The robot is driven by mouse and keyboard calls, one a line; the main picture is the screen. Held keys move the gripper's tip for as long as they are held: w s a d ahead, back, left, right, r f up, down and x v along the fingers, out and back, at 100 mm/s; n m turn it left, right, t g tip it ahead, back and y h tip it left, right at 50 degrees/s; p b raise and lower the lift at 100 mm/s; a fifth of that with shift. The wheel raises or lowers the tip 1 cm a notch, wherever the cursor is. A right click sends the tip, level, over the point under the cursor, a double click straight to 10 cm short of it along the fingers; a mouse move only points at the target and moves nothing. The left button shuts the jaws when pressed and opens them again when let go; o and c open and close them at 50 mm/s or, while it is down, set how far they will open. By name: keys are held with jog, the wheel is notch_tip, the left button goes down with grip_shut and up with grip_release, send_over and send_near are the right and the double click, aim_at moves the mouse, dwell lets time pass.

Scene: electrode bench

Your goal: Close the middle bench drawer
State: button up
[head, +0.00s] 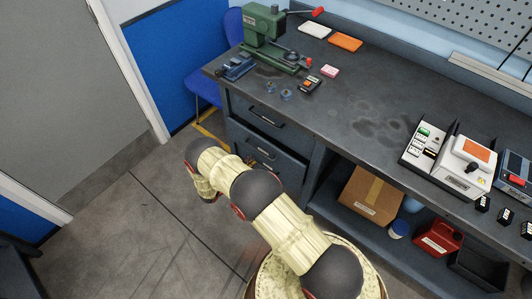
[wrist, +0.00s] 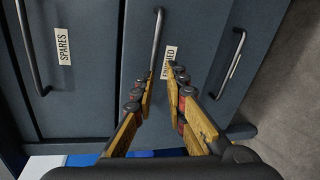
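The middle bench drawer (head: 287,163) is in the bench's left drawer stack in the head view. A dark gap above its front suggests it stands out somewhat from the bench. The wrist view is turned sideways; there the middle drawer front (wrist: 140,58) carries a bar handle (wrist: 157,40) and a white label, partly hidden by a finger. My gripper (wrist: 162,78) is open and empty, its fingertips in front of this drawer front near the handle's end and label. Whether they touch it, I cannot tell. In the head view my arm hides part of the drawer.
The top drawer (head: 258,107) is above; its SPARES label (wrist: 64,45) shows in the wrist view. A lower drawer handle (wrist: 232,58) is to the right there. A cardboard box (head: 371,194) sits on the lower shelf. The floor (head: 140,215) left of my arm is clear.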

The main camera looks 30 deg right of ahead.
aim_at(264, 148)
jog(key=shift+w+d+f+m+b, duration=0.1)
jog(key=shift+w+d+m+b, duration=0.3)
jog(key=shift+d, duration=0.8)
jog(key=shift+w+d+f+m+b, duration=0.2)
jog(key=shift+w+d+m, duration=0.25)
jog(key=shift+d, duration=0.8)
jog(key=shift+w+d+f+m+b, duration=0.1)
jog(key=shift+w+d+m+b, duration=0.35)
jog(key=shift+d, duration=0.75)
grip_shut()
jog(key=d, duration=0.1)
jog(key=w+d+b, duration=0.1)
jog(key=d, duration=0.2)
jog(key=shift+w, duration=0.25)
jog(key=shift+w+r, duration=0.1)
grip_release()
jog(key=shift+d, duration=0.15)
